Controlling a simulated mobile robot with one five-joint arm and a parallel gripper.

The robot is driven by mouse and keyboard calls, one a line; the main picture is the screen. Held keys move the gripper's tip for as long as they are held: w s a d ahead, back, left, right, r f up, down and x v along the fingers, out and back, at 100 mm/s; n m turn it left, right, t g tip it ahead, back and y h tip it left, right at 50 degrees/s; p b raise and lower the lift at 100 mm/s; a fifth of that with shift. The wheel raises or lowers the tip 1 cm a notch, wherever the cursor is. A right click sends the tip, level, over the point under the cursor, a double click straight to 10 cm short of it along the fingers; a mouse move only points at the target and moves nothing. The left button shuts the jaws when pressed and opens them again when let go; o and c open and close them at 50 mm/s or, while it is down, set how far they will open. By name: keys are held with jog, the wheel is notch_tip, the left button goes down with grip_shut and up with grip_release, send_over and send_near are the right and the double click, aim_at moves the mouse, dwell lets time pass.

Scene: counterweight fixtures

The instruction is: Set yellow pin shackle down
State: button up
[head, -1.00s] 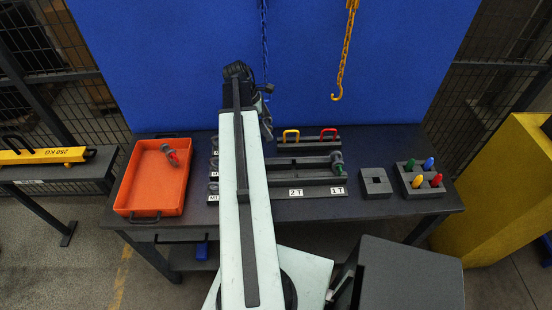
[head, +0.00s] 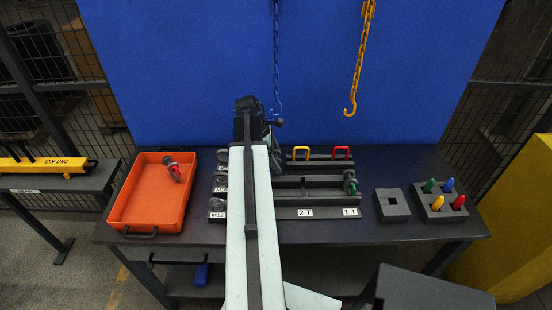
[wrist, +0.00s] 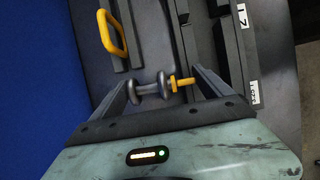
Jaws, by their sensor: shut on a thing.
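In the wrist view, my gripper (wrist: 160,88) is shut on the yellow pin shackle (wrist: 150,88), whose grey body and yellow pin end show between the fingers. In the head view my arm hides the shackle and most of the gripper, near the back of the table. The dark shackle rack (head: 290,226) with 2 T and 1 T labels lies right of my arm; it also shows in the wrist view (wrist: 222,45). A green pin shackle (head: 350,183) sits at its 1 T end. A red pin shackle (head: 174,169) lies in the orange tray (head: 128,205).
A square block (head: 391,206) and a colored peg holder (head: 440,215) stand right.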

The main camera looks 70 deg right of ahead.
jog(key=o, duration=1.8)
jog(key=shift+f, duration=0.1)
jog(key=shift+c, duration=0.2)
jog(key=shift+w+r+p, duration=0.1)
jog(key=shift+r+p, duration=0.4)
jog(key=shift+r, duration=0.05)
jog(key=p+v, duration=1)
jog(key=v, duration=0.1)
jog(key=shift+w+a, duration=0.1)
